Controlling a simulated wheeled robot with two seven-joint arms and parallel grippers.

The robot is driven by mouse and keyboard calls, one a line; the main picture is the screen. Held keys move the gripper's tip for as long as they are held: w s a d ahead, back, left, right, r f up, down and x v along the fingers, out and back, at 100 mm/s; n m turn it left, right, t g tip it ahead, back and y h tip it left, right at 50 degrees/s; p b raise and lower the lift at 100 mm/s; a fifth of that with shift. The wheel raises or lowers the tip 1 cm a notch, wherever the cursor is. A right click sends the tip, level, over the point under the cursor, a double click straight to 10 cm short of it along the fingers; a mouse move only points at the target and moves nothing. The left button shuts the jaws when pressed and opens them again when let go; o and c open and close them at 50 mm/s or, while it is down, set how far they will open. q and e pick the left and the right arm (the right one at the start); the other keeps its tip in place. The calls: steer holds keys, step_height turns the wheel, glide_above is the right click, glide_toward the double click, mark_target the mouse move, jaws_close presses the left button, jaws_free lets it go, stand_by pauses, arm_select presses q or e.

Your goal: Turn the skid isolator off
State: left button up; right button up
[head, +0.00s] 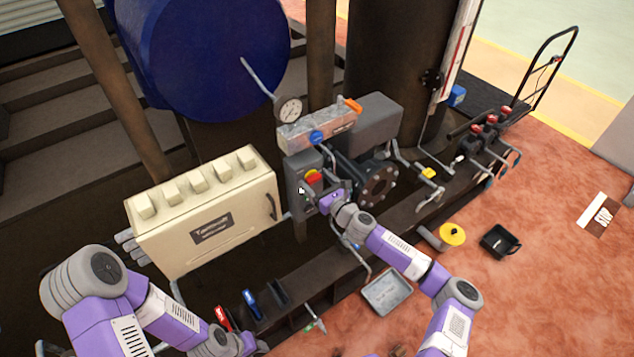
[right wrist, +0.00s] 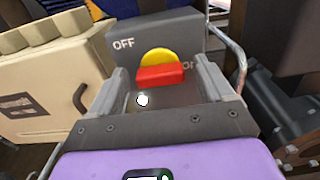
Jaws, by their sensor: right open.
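The skid isolator (head: 296,172) is a grey box to the right of the cream cabinet, with a red handle (head: 314,177) on a yellow disc. In the right wrist view the red handle (right wrist: 160,76) lies crosswise in front of the yellow disc (right wrist: 159,56). The label OFF (right wrist: 124,44) shows at upper left; the ON label at right is partly hidden. My right gripper (right wrist: 164,80) is open, its fingers on either side of the handle; contact cannot be told. My left gripper (head: 250,345) is low in the head view, its jaws unclear.
The cream cabinet (head: 212,215) stands close on the left. A gauge (head: 289,110) and a blue knob (head: 318,137) sit above the isolator. A flanged pipe (head: 378,185) is close on the right. A grey tray (head: 387,292) and yellow-topped part (head: 452,235) lie on the floor.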

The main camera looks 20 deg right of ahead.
steer(key=c, duration=1)
steer(key=shift+c, duration=0.2)
steer(key=shift+n, duration=0.4)
steer(key=n+b, duration=0.2)
steer(key=n, duration=0.1)
steer(key=shift+f+n, duration=0.15)
steer(key=shift+n, duration=0.15)
steer(key=n+b, duration=0.2)
steer(key=n, duration=0.2)
steer(key=shift+n+b, duration=0.3)
steer(key=n+b, duration=0.2)
steer(key=n, duration=0.2)
steer(key=shift+a+n+b, duration=0.1)
steer(key=shift+n+b, duration=1.05)
steer(key=shift+n, duration=1.25)
